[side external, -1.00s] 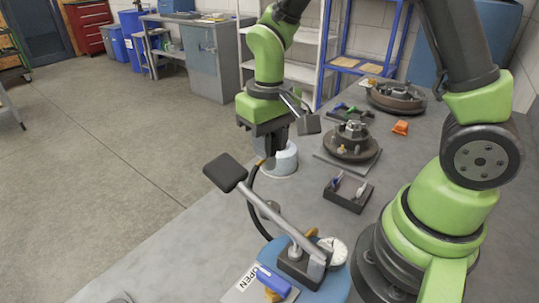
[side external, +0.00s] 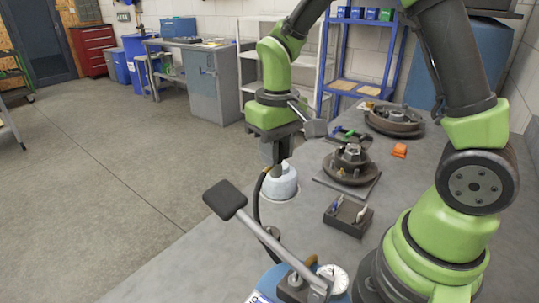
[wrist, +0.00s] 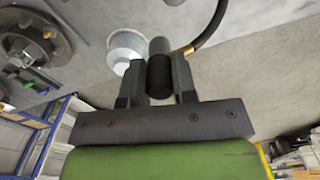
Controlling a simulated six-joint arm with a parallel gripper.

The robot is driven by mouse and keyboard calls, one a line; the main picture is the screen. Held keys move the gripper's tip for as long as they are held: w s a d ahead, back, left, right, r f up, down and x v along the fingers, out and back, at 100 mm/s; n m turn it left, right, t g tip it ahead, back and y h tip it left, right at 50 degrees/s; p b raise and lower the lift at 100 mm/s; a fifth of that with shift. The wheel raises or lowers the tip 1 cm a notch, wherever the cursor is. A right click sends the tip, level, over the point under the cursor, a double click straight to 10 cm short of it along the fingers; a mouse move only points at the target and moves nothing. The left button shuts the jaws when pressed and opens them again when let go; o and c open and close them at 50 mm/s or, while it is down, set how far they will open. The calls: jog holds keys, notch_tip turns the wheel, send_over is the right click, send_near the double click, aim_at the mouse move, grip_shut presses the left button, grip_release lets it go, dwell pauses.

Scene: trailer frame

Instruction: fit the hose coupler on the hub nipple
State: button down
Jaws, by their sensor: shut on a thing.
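My gripper (wrist: 157,80) is shut on the hose coupler (wrist: 160,65), a dark cylinder between the fingers. A brass fitting (wrist: 184,50) on its side leads into a black hose (wrist: 212,24). In the side view my gripper (side external: 274,150) is above the left part of the bench, and the hose (side external: 257,205) hangs below it. The coupler is mostly hidden there. The hub (side external: 348,166) sits to the right of the gripper and apart from it. Its brass nipple (side external: 341,172) faces the camera side. The wrist view shows the nipple (wrist: 47,32) at upper left.
A pale round container (side external: 281,183) stands just below and beside the gripper. A long lever with a black pad (side external: 224,199) rises in front, near a gauge (side external: 332,278). A dark tool holder (side external: 347,217), an orange piece (side external: 399,150) and another hub (side external: 394,120) are on the bench.

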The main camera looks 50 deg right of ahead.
jog(key=s+d+f, duration=0.1)
jog(key=s+d, duration=0.2)
jog(key=d, duration=0.7)
jog(key=s+d+f, duration=0.2)
jog(key=s+d, duration=0.1)
jog(key=d, duration=0.8)
jog(key=shift+w+a+f, duration=0.15)
jog(key=shift+f, duration=2.05)
jog(key=shift+f, duration=0.9)
jog(key=shift+c, duration=2.3)
grip_release()
jog(key=shift+r, duration=3.5)
